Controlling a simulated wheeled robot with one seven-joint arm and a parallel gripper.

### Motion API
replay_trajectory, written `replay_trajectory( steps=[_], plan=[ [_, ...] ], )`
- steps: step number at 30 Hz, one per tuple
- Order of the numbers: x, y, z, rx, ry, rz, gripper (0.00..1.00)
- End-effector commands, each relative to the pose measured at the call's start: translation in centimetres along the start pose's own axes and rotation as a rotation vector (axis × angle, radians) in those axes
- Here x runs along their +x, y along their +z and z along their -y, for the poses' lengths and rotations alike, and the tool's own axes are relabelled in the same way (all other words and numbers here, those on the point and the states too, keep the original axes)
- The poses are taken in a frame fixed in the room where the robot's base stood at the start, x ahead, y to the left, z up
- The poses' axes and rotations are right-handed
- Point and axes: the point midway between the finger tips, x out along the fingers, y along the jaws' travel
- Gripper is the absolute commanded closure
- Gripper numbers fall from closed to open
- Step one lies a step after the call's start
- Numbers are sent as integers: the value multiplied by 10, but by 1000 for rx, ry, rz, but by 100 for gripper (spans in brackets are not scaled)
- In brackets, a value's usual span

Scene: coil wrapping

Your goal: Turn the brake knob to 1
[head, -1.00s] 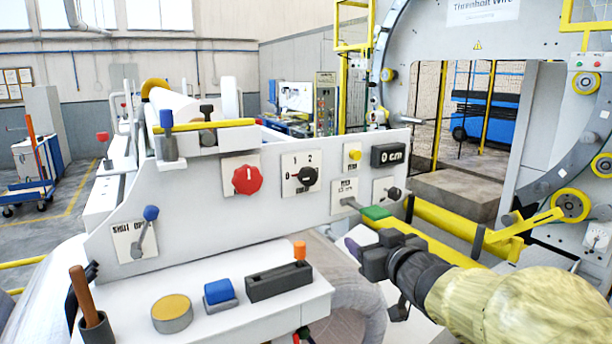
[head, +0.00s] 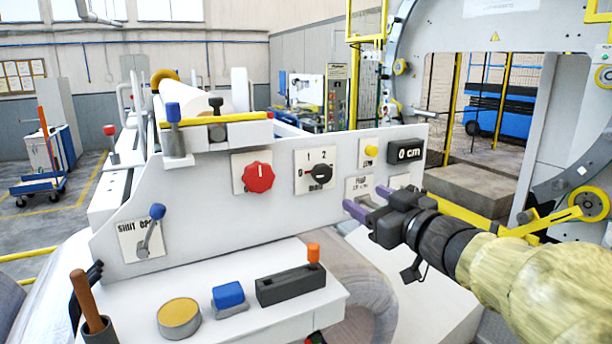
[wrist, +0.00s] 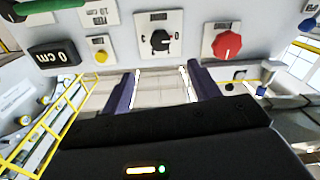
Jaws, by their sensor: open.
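The brake knob (head: 320,173) is a black rotary selector on a white plate marked 0, 1 and 2, on the white machine panel. Its small lower label is blurred, and I cannot tell which number it points at. In the wrist view the knob (wrist: 160,40) appears upper centre, ahead of the jaws. My gripper (head: 354,209) has purple fingers, open and empty, to the lower right of the knob in the head view. In the wrist view its fingers (wrist: 161,86) stand apart below the knob plate, not touching it.
A red knob (head: 258,177) is left of the brake knob. A yellow button (head: 371,151) and a 0 cm display (head: 405,152) are to its right. Below, a shelf carries a blue button (head: 228,293) and an orange-tipped slider (head: 291,284). A lever (head: 151,229) is at far left.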

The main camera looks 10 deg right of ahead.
Motion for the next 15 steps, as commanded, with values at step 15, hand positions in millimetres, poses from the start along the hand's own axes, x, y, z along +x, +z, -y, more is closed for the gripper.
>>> replay_trajectory(
  steps=[15],
  plan=[
    [93, -2, 0, 1, -3, 2, 39]
  ],
)
